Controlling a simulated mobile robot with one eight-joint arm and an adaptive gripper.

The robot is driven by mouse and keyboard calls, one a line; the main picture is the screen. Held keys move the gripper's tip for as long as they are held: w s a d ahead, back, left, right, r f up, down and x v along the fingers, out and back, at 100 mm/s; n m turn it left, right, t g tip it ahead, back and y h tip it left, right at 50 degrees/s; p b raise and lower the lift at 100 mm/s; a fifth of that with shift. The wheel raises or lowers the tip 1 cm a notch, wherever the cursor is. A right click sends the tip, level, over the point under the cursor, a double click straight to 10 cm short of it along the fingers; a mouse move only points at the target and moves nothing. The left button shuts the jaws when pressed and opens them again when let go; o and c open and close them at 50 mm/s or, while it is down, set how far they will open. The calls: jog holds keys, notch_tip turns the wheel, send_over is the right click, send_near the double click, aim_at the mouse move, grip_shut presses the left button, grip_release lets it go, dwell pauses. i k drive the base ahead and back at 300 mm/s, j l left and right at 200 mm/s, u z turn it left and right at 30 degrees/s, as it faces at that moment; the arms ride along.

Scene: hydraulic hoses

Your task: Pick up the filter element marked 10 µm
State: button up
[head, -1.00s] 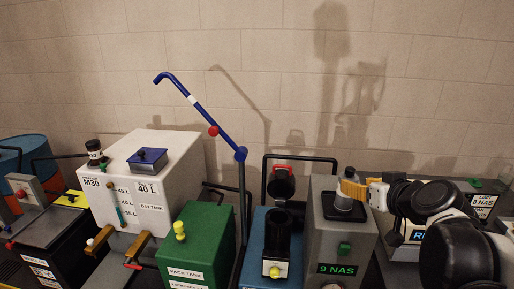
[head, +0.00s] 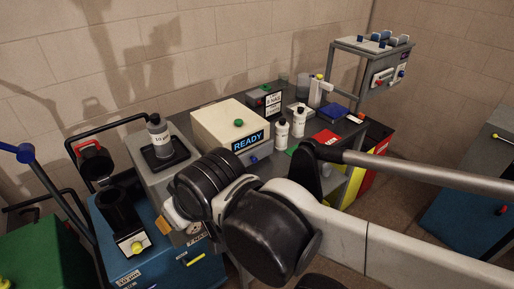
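I cannot make out a filter element with a clearly legible 10 µm mark. A label on the front of the blue unit (head: 128,279) is too small to read surely. The unit has an open black cylindrical housing (head: 118,212), whose inside is dark.
A grey dark-capped bottle (head: 158,137) stands upright on a black tray on the grey unit (head: 150,181). A cream READY box (head: 229,125), white bottles (head: 281,135) and a red item (head: 327,139) crowd the bench behind my arm. Floor (head: 415,190) is open at right.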

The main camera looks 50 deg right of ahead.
aim_at(300, 118)
jog(key=z, duration=1.85)
